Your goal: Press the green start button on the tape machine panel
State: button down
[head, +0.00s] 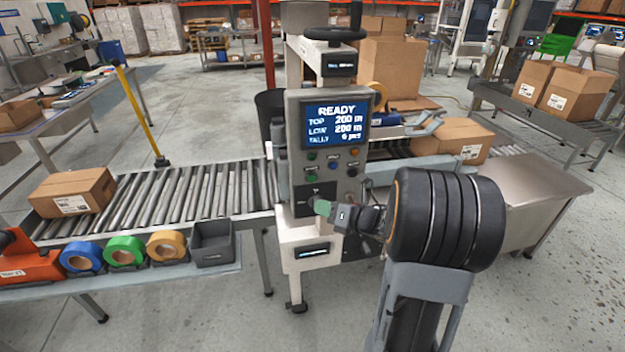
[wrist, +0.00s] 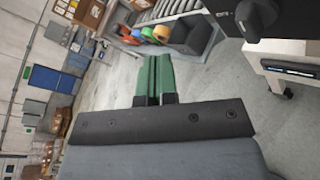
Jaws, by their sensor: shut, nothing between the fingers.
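The tape machine panel (head: 292,130) is a grey box with a lit screen (head: 336,125) reading READY. Under the screen are small buttons. In the wrist view the green fingers (wrist: 153,78) lie together; no green button is seen there.
A roller conveyor (head: 190,195) runs left of the machine, with a carton (head: 72,191) on it. Tape rolls and a dark bin (head: 212,243) stand on the front shelf. In the wrist view a dark knob (wrist: 257,14) is at upper right, near the fingers.

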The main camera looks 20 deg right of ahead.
aim_at(312, 178)
jog(key=shift+w+d, duration=0.25)
jog(key=shift+w, duration=1.1)
jog(key=shift+w+d, duration=0.3)
jog(key=shift+w, duration=1.1)
jog(key=shift+w+d, duration=0.25)
jog(key=shift+w, duration=1.1)
jog(key=shift+w, duration=0.2)
jog(key=shift+w+d+b, duration=0.1)
jog(key=shift+w+b, duration=0.15)
jog(key=shift+b, duration=0.1)
